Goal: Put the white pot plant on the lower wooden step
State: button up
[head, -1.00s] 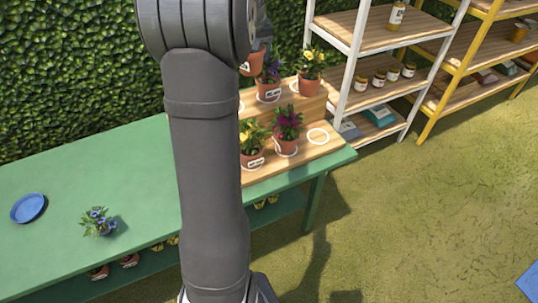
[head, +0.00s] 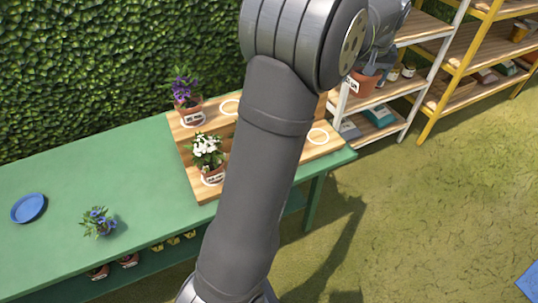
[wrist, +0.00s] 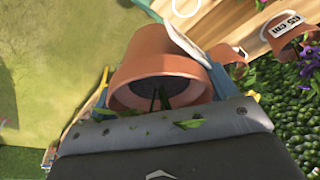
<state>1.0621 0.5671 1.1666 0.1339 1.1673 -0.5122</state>
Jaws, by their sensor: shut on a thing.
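A white-flowered plant (head: 208,150) in a terracotta pot stands upright on the lower wooden step (head: 232,165), at its left part, over a white ring. My gripper (head: 372,70) is at the upper right, past the right end of the steps and above the ground. It is shut on a labelled terracotta pot (head: 361,84). In the wrist view this held pot (wrist: 150,55) shows its dark soil and a stem between the fingers. The held plant's flowers are not clear. My arm hides the middle of the steps.
A purple-flowered pot (head: 187,97) stands on the upper step, left of an empty white ring (head: 229,107). Another empty ring (head: 318,136) marks the lower step's right end. The green table (head: 100,170) holds a blue saucer (head: 28,208) and a small blue-flowered plant (head: 97,222).

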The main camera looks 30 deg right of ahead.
notch_tip(320, 180, down, 16)
jog(key=f, duration=0.1)
jog(key=w+f, duration=0.2)
jog(key=w, duration=0.2)
jog(key=w+a+f, duration=0.1)
jog(key=w+f, duration=0.1)
jog(key=w, duration=0.1)
jog(key=w+a+f, duration=0.1)
jog(key=w+f, duration=0.1)
jog(key=w, duration=0.2)
jog(key=shift+w+a+f, duration=0.15)
jog(key=shift+w+f, duration=0.2)
jog(key=shift+f, duration=1.85)
jog(key=shift+f, duration=0.2)
jog(key=o, duration=1.3)
jog(key=v, duration=1.2)
jog(key=shift+r, duration=0.2)
